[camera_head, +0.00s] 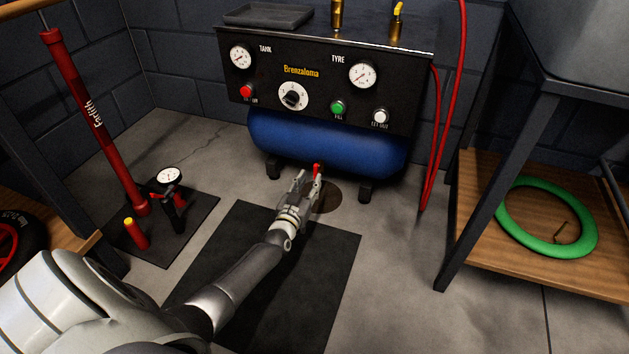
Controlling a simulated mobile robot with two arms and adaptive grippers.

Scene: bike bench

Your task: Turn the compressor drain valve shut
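The compressor has a black front panel (320,88) with gauges and buttons above a blue tank (330,144). A small red drain valve handle (317,168) shows under the tank, near the middle. My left gripper (308,178) is low in front of the tank, right at the red handle. Its fingers look apart on either side of the handle, but they are small, and I cannot tell whether they touch it. The valve body is hidden behind the gripper. My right gripper is not in view.
A black mat (325,262) lies under my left arm. A red floor pump (95,125) stands at left. A workbench with a wooden shelf (590,265) and green tyre (510,225) stands at right. Red hoses (455,90) hang beside the compressor.

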